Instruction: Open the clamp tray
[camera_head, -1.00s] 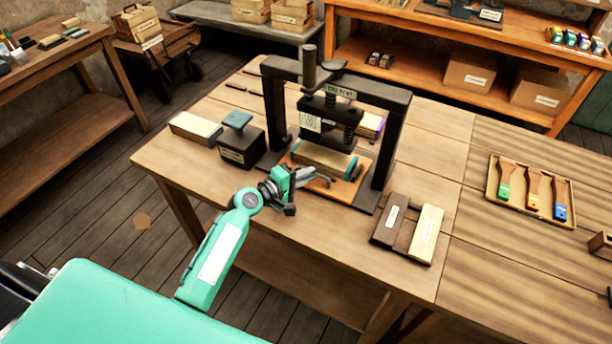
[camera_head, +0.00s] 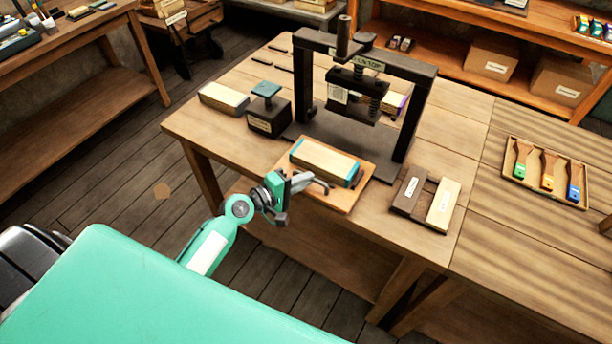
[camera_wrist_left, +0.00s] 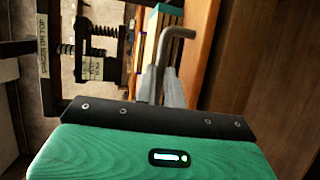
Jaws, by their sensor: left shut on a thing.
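The clamp tray (camera_head: 340,199) is a flat wooden board. It sits in front of the black handwheel press (camera_head: 414,112), partly over the table's front edge. A pale block with teal ends (camera_head: 325,162) lies on it. My left gripper (camera_head: 308,181) is at the tray's front edge, shut on its grey metal handle. In the left wrist view the bent handle (camera_wrist_left: 180,34) rises from between the fingers (camera_wrist_left: 160,85), and part of the block shows behind. The fingers hide the lower part of the handle. My right gripper is not in view.
A dark box with a teal-topped knob (camera_head: 268,112) and a pale block (camera_head: 224,98) stand left of the press. A dark and pale block pair (camera_head: 426,200) lies close right of the tray. A brush tray (camera_head: 545,172) lies farther right. Open floor lies in front.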

